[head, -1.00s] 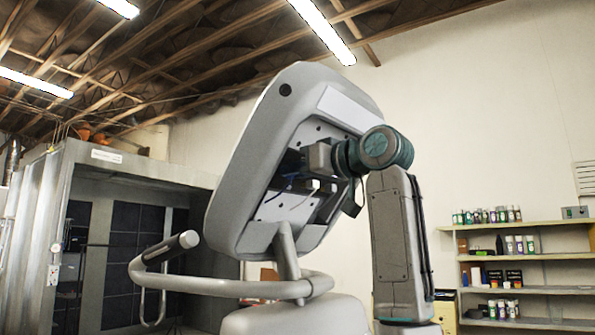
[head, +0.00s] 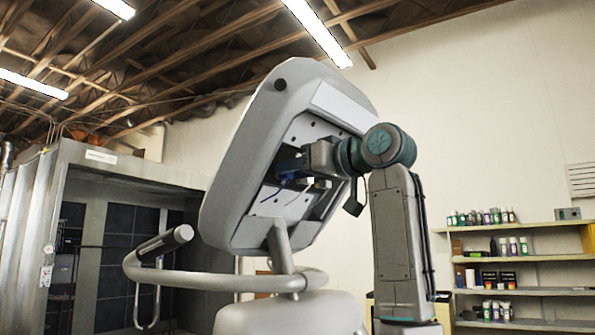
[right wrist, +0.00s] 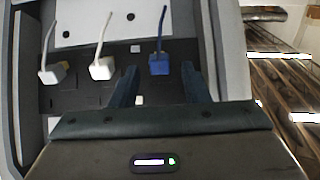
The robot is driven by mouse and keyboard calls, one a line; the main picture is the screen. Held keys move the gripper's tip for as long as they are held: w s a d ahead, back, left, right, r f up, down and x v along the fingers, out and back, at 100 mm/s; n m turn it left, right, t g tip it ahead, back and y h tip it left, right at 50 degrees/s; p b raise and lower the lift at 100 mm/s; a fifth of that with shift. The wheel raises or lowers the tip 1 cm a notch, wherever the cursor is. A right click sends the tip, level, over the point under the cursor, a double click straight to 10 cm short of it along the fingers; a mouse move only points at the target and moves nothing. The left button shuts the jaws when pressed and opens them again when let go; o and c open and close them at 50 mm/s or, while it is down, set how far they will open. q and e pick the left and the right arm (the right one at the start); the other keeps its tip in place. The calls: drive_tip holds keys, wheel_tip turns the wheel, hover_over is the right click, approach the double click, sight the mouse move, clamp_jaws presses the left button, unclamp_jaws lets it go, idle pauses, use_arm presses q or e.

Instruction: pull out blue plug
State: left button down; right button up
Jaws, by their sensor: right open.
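The blue plug (right wrist: 159,66) sits in the dark port panel of the elliptical console (head: 240,150), with its blue cable running up in the right wrist view. My right gripper (right wrist: 160,84) is open. Its two fingers stand on either side of the blue plug's column, tips close to it, with a gap on both sides. In the head view the right gripper (head: 288,163) reaches into the console's open back, and the plug is hard to make out there. My left gripper is not in view.
Two white plugs, one at left (right wrist: 52,72) and one nearer (right wrist: 102,68), sit in the same panel beside the blue one. The console's raised rim surrounds the opening. A handlebar (head: 225,283) curves below. Shelves (head: 520,258) stand far right.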

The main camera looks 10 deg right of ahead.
drive_tip(key=b+v, duration=0.5)
drive_tip(key=v, duration=0.5)
drive_tip(key=shift+s+d, duration=0.25)
drive_tip(key=shift+s, duration=0.05)
